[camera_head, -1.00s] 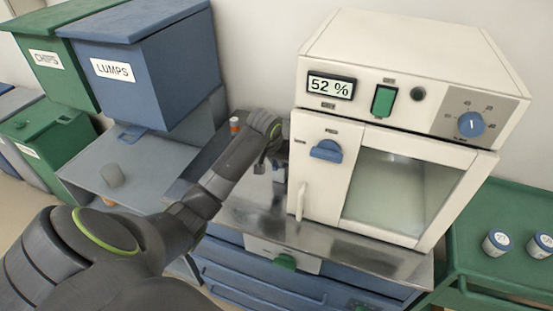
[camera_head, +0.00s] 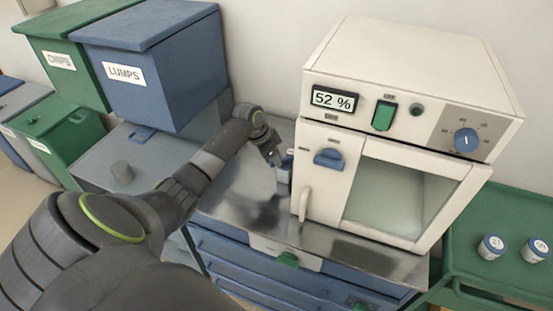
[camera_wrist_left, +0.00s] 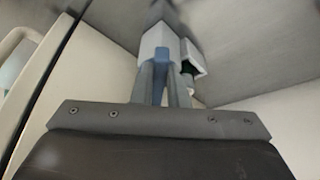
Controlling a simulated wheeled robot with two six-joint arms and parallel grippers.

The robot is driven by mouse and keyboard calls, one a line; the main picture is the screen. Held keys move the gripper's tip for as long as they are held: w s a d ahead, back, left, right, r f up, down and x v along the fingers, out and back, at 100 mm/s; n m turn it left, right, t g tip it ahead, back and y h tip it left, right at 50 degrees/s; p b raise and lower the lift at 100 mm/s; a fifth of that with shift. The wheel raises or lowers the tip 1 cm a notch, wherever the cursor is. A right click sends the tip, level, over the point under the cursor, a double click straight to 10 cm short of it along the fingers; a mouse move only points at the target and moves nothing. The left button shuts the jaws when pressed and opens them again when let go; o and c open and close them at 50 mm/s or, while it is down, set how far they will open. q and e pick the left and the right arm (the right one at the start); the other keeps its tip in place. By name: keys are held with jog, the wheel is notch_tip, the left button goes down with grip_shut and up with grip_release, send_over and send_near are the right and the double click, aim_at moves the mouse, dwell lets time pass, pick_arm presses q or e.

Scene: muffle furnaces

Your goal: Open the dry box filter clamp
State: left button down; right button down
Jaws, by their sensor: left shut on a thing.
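The dry box (camera_head: 395,140) is a cream cabinet with a glass window, a blue door latch and a "52 %" display, standing on a steel bench top. My left gripper (camera_head: 275,160) is at the box's left side, by a small pale fitting (camera_head: 285,172), partly hidden by the gripper. In the left wrist view a light grey housing (camera_wrist_left: 160,42) shows beyond the fingers. My left gripper (camera_wrist_left: 163,88) is shut on a blue piece (camera_wrist_left: 158,88) between its fingers, apparently the filter clamp. My right gripper is not in view.
The blue LUMPS bin (camera_head: 150,75) and green CHIPS bin (camera_head: 62,65) stand left of the bench. A green tray (camera_head: 500,220) with two labelled jars is at right. The steel bench top (camera_head: 240,205) is clear in front of the gripper.

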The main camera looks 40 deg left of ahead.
pick_arm(q)
jog(key=shift+w+a+m+g+h+b, duration=0.25)
jog(key=shift+w+m+g+h+b, duration=0.15)
jog(key=shift+m+b, duration=0.9)
jog(key=shift+w+a+m+g+h+b, duration=0.35)
jog(key=shift+m+b, duration=0.6)
jog(key=shift+m, duration=0.6)
jog(key=shift+w+a+m+g+h+b, duration=0.1)
jog(key=shift+w+m+g+h+b, duration=0.25)
jog(key=shift+m+b, duration=0.95)
jog(key=c, duration=1.4)
grip_release()
jog(key=shift+c, duration=0.2)
jog(key=shift+r, duration=0.1)
jog(key=v, duration=1.7)
jog(key=shift+w+r, duration=0.2)
jog(key=shift+w, duration=0.05)
